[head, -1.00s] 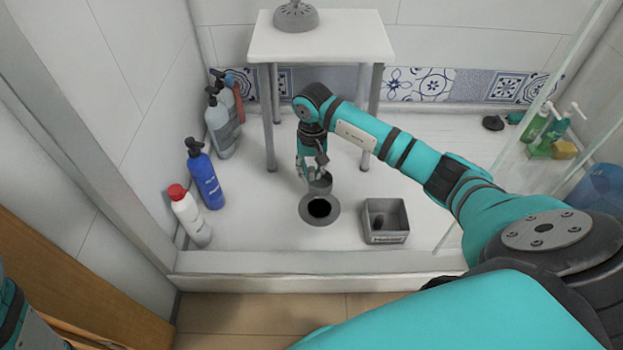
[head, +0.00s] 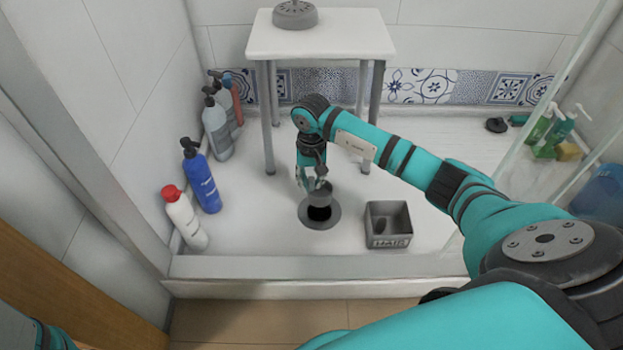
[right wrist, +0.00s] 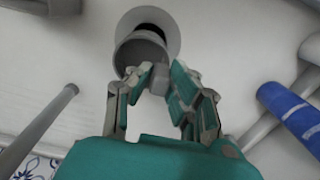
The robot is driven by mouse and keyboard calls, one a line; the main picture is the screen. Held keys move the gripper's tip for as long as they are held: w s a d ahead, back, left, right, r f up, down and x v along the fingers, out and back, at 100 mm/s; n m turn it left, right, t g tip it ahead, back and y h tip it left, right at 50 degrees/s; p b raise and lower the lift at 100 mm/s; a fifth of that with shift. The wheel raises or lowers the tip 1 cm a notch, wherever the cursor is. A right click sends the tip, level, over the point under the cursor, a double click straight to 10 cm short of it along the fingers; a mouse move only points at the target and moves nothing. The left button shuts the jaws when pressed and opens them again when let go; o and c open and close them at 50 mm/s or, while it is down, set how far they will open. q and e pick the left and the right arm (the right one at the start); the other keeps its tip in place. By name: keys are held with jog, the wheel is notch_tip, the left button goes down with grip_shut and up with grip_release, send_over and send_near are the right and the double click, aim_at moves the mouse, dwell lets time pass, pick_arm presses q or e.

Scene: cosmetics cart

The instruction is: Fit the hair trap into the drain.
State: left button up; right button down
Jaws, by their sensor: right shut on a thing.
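The hair trap (head: 320,196) is a small grey cup. My right gripper (head: 313,181) is shut on it and holds it over the drain (head: 307,217), a dark round hole with a grey ring in the shower floor. In the right wrist view the hair trap (right wrist: 137,55) is between the fingertips of the right gripper (right wrist: 155,78) and covers part of the hole of the drain (right wrist: 172,28). I cannot tell whether its lower end is inside the hole. My left gripper is not in view.
A grey box marked HAIR (head: 388,240) stands right of the drain. A white stool (head: 320,42) with a grey round object (head: 295,14) stands behind. A blue bottle (head: 202,178) and a white bottle with red cap (head: 186,222) stand left. A glass panel (head: 540,130) is at right.

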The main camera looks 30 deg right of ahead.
aim_at(312, 194)
notch_tip(312, 194, down, 3)
jog(key=shift+b, duration=0.95)
jog(key=shift+f+b, duration=0.95)
jog(key=shift+f, duration=0.4)
jog(key=shift+f+b, duration=2.05)
jog(key=shift+f, duration=0.95)
jog(key=c, duration=1.2)
grip_release()
jog(key=shift+o, duration=0.2)
